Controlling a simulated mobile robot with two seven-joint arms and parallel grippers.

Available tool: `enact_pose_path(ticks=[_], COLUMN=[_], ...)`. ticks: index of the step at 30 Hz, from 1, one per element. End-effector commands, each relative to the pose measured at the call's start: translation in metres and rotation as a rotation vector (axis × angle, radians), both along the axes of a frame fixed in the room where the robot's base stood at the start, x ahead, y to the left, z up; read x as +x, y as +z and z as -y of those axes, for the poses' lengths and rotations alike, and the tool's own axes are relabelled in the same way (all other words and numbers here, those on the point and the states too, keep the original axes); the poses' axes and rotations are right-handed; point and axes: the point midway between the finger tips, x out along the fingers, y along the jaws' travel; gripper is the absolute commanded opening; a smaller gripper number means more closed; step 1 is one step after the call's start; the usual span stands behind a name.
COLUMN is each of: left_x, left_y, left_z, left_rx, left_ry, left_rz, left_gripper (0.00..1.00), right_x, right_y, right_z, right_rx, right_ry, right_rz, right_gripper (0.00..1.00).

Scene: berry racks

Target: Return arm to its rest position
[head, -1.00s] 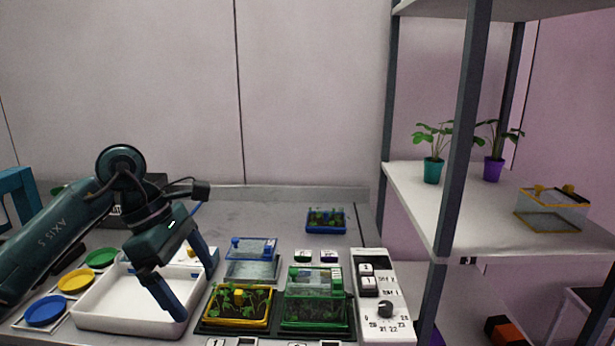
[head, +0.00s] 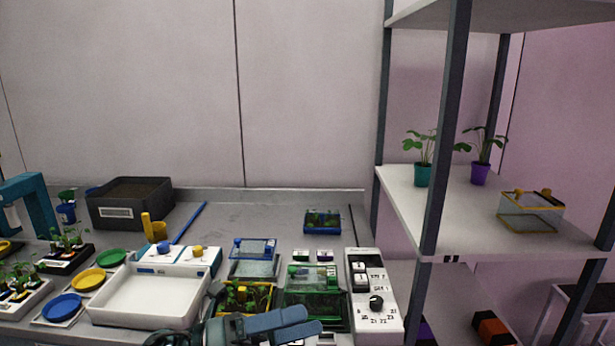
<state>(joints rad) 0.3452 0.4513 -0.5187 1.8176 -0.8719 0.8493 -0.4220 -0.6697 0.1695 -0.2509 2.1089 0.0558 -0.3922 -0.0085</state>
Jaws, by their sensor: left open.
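My left gripper (head: 312,321) is low at the bottom edge of the head view, with its blue-grey fingers pointing right. The fingers look slightly apart, and nothing shows between them. It overlaps the front of the yellow-rimmed seedling tray (head: 228,301) and the green-lidded tray (head: 316,295) in the picture. Whether it touches them I cannot tell. Most of my left arm is below the frame. My right gripper is not in view.
A white basin (head: 128,319) stands at left beside blue, yellow and green dishes (head: 88,279). A white dial panel (head: 385,322) stands right of the trays. A shelf rack (head: 447,130) holds potted plants and a clear box. The back of the bench is mostly clear.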

Motion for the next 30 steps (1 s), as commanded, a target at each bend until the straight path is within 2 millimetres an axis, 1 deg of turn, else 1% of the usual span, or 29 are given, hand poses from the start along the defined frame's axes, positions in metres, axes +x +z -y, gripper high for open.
enact_pose_path(ticks=[1,2,4,5,6,8,9,11,12,14,15,18,21,24,30], left_x=[0.002,0.006,0.014,0.017,0.02,0.018,0.013,-0.001,-0.014,-0.036,-0.052,-0.087,-0.11,-0.121,-0.122], left_y=[-0.001,-0.004,-0.018,-0.027,-0.043,-0.073,-0.096,-0.133,-0.157,-0.19,-0.207,-0.24,-0.258,-0.265,-0.267], left_z=[-0.005,-0.009,-0.025,-0.033,-0.044,-0.062,-0.074,-0.09,-0.099,-0.109,-0.115,-0.122,-0.124,-0.125,-0.125], left_rx=[-0.114,-0.181,-0.329,-0.39,-0.468,-0.58,-0.652,-0.753,-0.814,-0.889,-0.931,-1.007,-1.051,-1.068,-1.068], left_ry=[0.067,0.109,0.212,0.257,0.319,0.413,0.476,0.573,0.634,0.715,0.763,0.855,0.909,0.934,0.938], left_rz=[-0.17,-0.272,-0.521,-0.628,-0.776,-1.001,-1.153,-1.378,-1.519,-1.705,-1.808,-2.009,-2.129,-2.181,-2.187], left_gripper=[1.0,1.0,1.0,1.0,1.0,1.0,1.0,1.0,1.0,1.0,1.0,1.0,1.0,1.0,0.99], right_x=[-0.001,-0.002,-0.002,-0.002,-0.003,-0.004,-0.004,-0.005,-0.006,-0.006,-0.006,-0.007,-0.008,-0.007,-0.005], right_y=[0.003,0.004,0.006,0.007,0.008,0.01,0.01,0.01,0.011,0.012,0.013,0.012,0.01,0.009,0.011], right_z=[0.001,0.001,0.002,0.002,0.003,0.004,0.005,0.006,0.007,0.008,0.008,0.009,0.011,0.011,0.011], right_rx=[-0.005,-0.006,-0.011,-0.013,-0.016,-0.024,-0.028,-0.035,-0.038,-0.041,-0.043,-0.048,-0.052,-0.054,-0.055], right_ry=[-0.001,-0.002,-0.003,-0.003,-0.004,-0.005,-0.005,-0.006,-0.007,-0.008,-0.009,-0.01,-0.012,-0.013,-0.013], right_rz=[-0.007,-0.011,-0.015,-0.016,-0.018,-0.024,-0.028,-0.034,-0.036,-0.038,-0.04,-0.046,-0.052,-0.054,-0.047], right_gripper=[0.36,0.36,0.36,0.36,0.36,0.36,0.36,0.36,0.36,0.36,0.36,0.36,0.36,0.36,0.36])
